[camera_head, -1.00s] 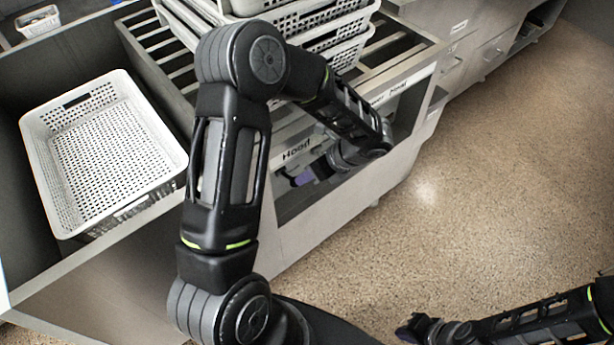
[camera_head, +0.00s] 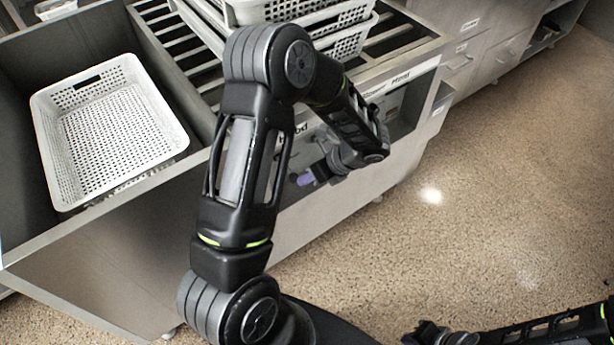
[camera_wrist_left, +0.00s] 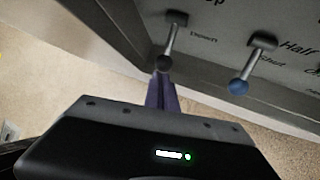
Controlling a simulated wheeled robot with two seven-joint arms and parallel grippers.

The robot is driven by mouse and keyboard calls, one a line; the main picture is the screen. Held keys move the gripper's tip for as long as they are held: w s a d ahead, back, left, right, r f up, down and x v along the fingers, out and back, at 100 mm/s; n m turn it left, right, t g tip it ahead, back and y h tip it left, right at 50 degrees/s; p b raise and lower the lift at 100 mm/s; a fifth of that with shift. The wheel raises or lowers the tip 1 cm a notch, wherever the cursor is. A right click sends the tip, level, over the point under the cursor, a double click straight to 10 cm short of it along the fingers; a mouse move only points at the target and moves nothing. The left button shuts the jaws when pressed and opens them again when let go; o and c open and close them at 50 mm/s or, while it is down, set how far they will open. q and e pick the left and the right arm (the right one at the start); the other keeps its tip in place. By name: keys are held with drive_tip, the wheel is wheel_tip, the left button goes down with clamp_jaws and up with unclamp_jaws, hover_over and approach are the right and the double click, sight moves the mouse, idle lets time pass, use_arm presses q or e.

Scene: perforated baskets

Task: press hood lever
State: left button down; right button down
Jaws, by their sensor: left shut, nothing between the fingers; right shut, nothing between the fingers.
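Two levers show in the left wrist view. One is a metal rod with a black knob (camera_wrist_left: 165,62) near the word "Down". The other has a blue knob (camera_wrist_left: 238,86) near the words "Half" and "Shut". My left gripper (camera_wrist_left: 160,93) is shut and empty, its purple fingers just below the black knob; whether they touch it I cannot tell. In the head view the left gripper (camera_head: 306,178) is in front of the cabinet's front panel, by a partly hidden "Hood" label; my arm hides the levers there. My right gripper (camera_head: 413,336) is shut and empty, low over the floor.
A white perforated basket (camera_head: 70,128) sits in the left bay. More stacked baskets (camera_head: 345,42) stand on the slatted rack (camera_head: 414,42) behind my left arm. The floor (camera_head: 480,220) to the right is open, with drawers (camera_head: 480,60) at the back.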

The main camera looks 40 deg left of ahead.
use_arm(q)
drive_tip(key=shift+r, duration=0.15)
use_arm(e)
drive_tip(key=shift+r, duration=0.15)
use_arm(q)
drive_tip(key=shift+r+p, duration=0.7)
use_arm(e)
drive_tip(key=shift+r, duration=0.55)
